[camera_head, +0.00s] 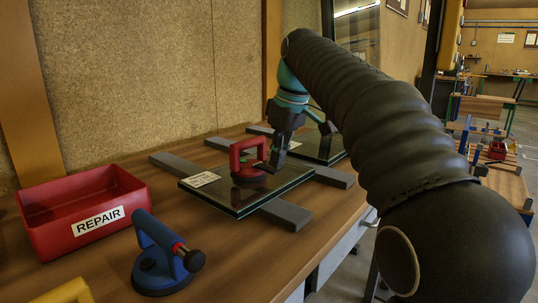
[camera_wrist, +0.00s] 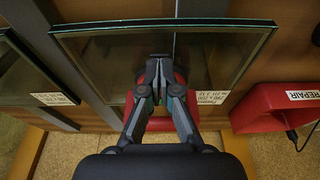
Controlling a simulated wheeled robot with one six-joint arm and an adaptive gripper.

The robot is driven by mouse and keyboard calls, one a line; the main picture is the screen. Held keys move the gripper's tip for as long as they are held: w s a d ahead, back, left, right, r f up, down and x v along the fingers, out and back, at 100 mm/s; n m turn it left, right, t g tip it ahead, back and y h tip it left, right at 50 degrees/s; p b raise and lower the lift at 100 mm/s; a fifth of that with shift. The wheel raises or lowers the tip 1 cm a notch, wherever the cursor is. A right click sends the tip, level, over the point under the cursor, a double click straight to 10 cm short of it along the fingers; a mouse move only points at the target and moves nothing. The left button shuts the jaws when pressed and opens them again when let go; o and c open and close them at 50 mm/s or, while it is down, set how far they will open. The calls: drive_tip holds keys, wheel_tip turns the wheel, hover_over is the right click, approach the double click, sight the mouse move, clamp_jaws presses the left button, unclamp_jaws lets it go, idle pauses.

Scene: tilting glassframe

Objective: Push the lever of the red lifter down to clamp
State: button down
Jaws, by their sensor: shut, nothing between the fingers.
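The red lifter (camera_head: 248,160) stands on a glass pane (camera_head: 227,197) on the workbench, its red handle upright. A dark lever-like part shows at its right side near my gripper (camera_head: 276,160). My gripper points down at the lifter's right side. In the wrist view my gripper (camera_wrist: 160,62) is shut, its fingertips together in front of the lifter. Red parts of the lifter (camera_wrist: 180,77) show on both sides of the fingers. The fingers hide most of the lifter there, and I cannot tell whether they touch its lever.
The pane rests on grey bars (camera_head: 285,214). A blue lifter (camera_head: 160,255) stands at the front and a red REPAIR box (camera_head: 85,209) at the left. A second glass pane (camera_head: 318,148) lies behind my gripper. Bare wood lies between the box and the pane.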

drive_tip(key=shift+s+d+r, duration=0.25)
drive_tip(key=shift+s+d, duration=0.25)
drive_tip(key=shift+d, duration=0.15)
drive_tip(key=v, duration=0.7)
drive_tip(key=shift+r, duration=0.2)
drive_tip(key=shift+s+d, duration=0.1)
drive_tip(key=s+d+f+m+t, duration=0.1)
drive_tip(key=s+d+f+m, duration=0.2)
drive_tip(key=s+f, duration=0.5)
drive_tip(key=s+d+f+m+t+h, duration=0.1)
drive_tip(key=s+d+f+m, duration=0.3)
drive_tip(key=s+f, duration=0.4)
drive_tip(key=s+d+f+m+t+h+p, duration=0.1)
drive_tip(key=s+d+f+m, duration=0.2)
drive_tip(key=s+f, duration=0.6)
wheel_tip(320, 180, down, 3)
drive_tip(key=d, duration=0.2)
drive_tip(key=shift+d+t, duration=0.4)
